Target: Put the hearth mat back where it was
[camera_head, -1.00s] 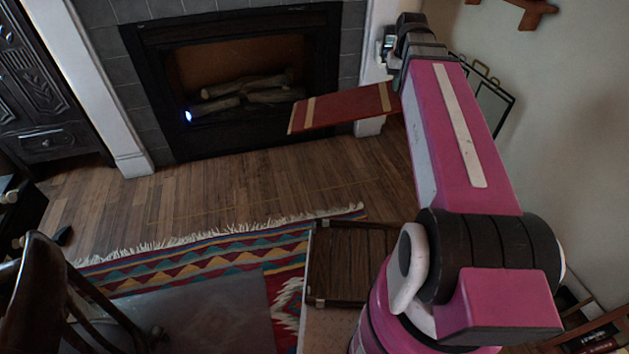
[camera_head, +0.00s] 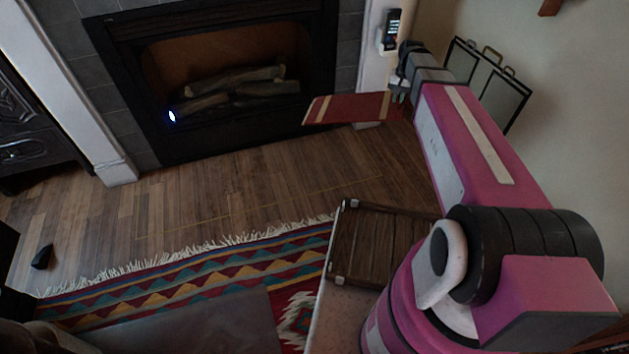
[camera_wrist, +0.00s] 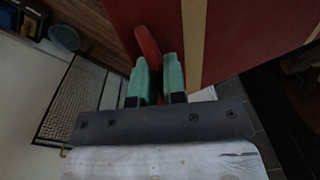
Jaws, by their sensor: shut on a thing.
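The hearth mat (camera_head: 345,109) is a flat dark red piece with tan stripes near its ends. In the head view it is held out in the air in front of the fireplace, at the far end of my arm. In the wrist view the mat (camera_wrist: 245,35) fills the upper right, with a tan stripe across it. In the head view my gripper (camera_head: 399,95) is small and partly hidden by the arm. A thin yellow outline (camera_head: 250,205) marks the wood floor before the fireplace.
The fireplace (camera_head: 235,90) with logs stands behind the mat. A folding screen (camera_head: 490,85) leans by the right wall. A fringed patterned rug (camera_head: 180,270) and a slatted brown wooden surface (camera_head: 375,245) lie nearer me. The wood floor (camera_head: 200,195) between rug and fireplace is largely clear.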

